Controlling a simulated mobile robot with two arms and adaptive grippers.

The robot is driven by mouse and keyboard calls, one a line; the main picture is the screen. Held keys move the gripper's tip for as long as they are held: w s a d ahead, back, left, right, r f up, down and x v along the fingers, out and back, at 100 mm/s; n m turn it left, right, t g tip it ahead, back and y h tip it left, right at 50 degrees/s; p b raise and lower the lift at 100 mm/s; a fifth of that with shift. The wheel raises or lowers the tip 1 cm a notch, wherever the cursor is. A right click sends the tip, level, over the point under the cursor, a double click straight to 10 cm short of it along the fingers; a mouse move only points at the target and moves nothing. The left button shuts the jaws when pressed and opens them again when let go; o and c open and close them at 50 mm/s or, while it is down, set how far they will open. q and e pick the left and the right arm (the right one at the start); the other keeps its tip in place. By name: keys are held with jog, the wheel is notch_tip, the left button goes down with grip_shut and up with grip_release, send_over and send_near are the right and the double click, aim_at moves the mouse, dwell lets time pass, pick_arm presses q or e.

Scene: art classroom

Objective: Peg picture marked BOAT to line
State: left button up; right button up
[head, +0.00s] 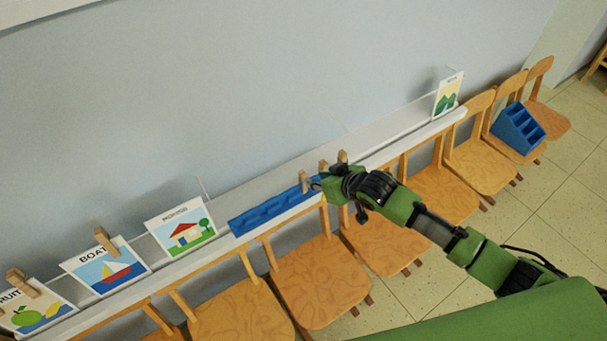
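The picture marked BOAT (112,277), a sailboat on blue water, leans on the white ledge (400,126) at the lower left, with a wooden peg (106,241) at its top edge. My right gripper (316,185) is at the right end of a blue holder (262,216) on the ledge, well to the right of that picture. Wooden pegs (342,157) stand at the gripper, one right by its fingertips (304,182). Whether it grips that peg is unclear. I cannot make out a line for certain. My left gripper is out of view.
A fruit picture (38,313) with a peg, a house picture (182,232) and another picture (447,95) also stand on the ledge. Several wooden chairs (315,280) line its front. A blue rack (518,130) sits on a chair at right. Floor (565,215) is clear at right.

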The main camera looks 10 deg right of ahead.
aim_at(306, 176)
jog(key=x, duration=0.5)
jog(key=shift+w+a, duration=0.1)
jog(key=shift+a, duration=0.05)
jog(key=b+x, duration=0.4)
jog(key=shift+f, duration=0.1)
jog(key=shift+w+a+f+b, duration=0.1)
jog(key=shift+w+f+b, duration=0.1)
jog(key=shift+w+b, duration=0.1)
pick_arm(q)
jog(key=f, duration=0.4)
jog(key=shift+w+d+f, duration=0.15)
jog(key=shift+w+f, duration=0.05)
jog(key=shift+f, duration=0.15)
pick_arm(e)
grip_shut()
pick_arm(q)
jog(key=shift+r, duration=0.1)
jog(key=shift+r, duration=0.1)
pick_arm(e)
jog(key=shift+r, duration=0.2)
